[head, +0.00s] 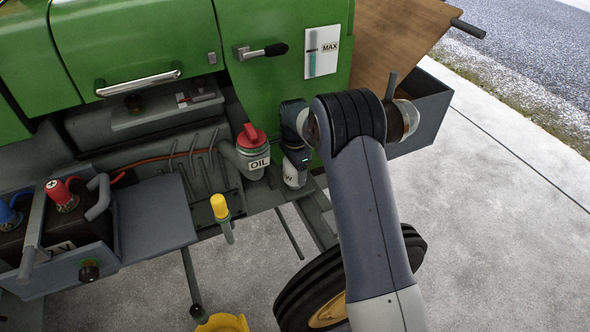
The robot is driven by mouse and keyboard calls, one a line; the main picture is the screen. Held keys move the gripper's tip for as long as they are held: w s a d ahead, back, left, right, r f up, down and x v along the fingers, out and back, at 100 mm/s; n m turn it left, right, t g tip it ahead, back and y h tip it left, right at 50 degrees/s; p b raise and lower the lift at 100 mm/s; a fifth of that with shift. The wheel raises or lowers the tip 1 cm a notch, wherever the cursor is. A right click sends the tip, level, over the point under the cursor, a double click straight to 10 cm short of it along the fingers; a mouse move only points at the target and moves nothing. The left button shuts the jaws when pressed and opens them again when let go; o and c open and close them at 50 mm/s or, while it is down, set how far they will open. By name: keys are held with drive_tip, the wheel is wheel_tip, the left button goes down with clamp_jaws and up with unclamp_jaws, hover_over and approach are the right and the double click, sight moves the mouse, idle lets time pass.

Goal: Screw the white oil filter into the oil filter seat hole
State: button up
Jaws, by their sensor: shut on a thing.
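The white oil filter (293,177) shows as a small white cylinder with dark lettering, low against the front of the green tractor. My gripper (296,165) points down and is shut on it from above. The fingers are small and partly hidden by my own wrist. The filter is just right of the red-capped oil container. The oil filter seat hole cannot be made out, so I cannot tell whether the filter touches it.
The red-capped OIL container (252,155) is close to the left of my gripper. A yellow-handled dipstick (220,208) stands further left, near the battery tray (152,218). A grey box (425,108) is at the right. Open concrete lies further right.

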drive_tip(key=shift+m, duration=0.9)
drive_tip(key=o, duration=0.5)
drive_tip(key=shift+n, duration=0.9)
drive_tip(key=shift+n, duration=0.9)
